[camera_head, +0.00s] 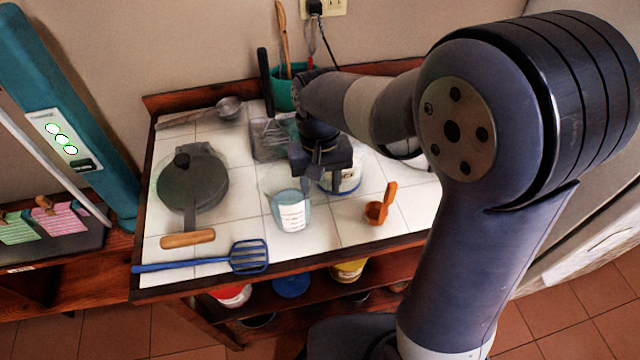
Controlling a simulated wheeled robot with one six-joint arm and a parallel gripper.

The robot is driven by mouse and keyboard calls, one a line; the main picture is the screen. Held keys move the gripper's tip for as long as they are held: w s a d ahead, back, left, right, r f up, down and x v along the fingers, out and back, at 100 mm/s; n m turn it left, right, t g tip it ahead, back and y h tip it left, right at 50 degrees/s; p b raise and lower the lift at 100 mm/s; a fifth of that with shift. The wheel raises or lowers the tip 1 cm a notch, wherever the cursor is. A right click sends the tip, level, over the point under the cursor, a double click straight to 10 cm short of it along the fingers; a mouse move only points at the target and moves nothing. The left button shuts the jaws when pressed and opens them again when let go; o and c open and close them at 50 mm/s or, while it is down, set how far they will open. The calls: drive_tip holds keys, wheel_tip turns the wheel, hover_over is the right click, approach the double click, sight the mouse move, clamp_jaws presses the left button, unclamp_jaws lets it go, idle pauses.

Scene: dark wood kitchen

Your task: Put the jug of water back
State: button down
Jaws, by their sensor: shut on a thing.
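The jug of water (291,213) is a clear measuring jug with white markings and a bluish tint inside. It appears upright, over the white tiled counter, near the middle. My gripper (312,188) reaches down from above, right behind the jug, and is shut on it, at its back right side. The fingers partly hide the grip. I cannot tell whether the jug's base touches the tiles.
A round dark iron press (193,184) with a wooden handle lies left. A blue slotted spatula (249,257) lies along the front edge. An orange scoop (380,206) sits right. A white and blue tub (346,180) stands behind my gripper. A green utensil pot (283,94) stands at the back.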

drive_tip(key=shift+f, duration=0.2)
drive_tip(key=shift+f, duration=0.2)
drive_tip(key=c, duration=0.7)
unclamp_jaws()
drive_tip(key=shift+c, duration=0.2)
wheel_tip(320, 180, up, 12)
drive_tip(key=w, duration=0.1)
drive_tip(key=shift+r, duration=0.15)
drive_tip(key=shift+w+a, duration=0.1)
